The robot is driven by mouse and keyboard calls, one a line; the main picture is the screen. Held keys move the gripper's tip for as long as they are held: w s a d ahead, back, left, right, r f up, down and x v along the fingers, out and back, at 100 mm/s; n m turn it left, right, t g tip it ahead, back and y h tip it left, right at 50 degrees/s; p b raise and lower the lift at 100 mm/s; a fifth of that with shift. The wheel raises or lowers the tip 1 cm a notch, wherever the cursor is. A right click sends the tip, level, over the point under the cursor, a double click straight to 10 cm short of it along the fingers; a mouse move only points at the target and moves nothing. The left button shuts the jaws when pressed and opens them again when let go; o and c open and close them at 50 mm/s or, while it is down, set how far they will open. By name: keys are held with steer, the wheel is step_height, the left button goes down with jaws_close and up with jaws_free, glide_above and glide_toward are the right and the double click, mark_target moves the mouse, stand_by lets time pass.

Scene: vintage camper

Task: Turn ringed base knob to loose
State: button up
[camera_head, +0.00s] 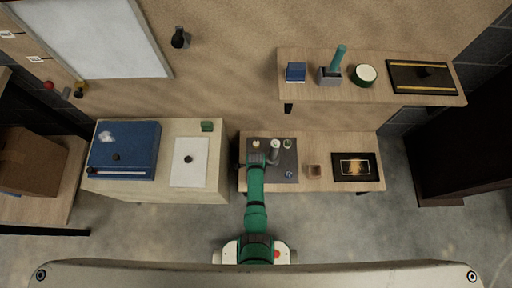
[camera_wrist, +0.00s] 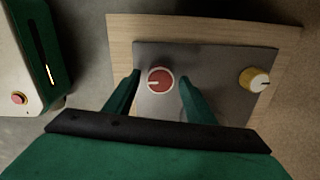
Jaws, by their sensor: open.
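In the wrist view, a round red knob (camera_wrist: 161,80) with a pale rim at its base sits on a dark grey panel (camera_wrist: 210,62). Its white pointer line points left in the picture. My gripper (camera_wrist: 160,82) is open, with one green finger on each side of the red knob; I cannot tell whether they touch it. A yellow knob (camera_wrist: 254,79) with a white mark stands to the right on the same panel. In the head view, my gripper (camera_head: 256,160) is over the left part of the panel (camera_head: 285,160) and hides the red knob.
The panel lies on a wooden table (camera_head: 315,140). A shelf (camera_head: 340,90) with several items is behind. Another table on the left holds a blue case (camera_head: 125,150).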

steer(key=shift+c, duration=0.6)
steer(key=c, duration=0.9)
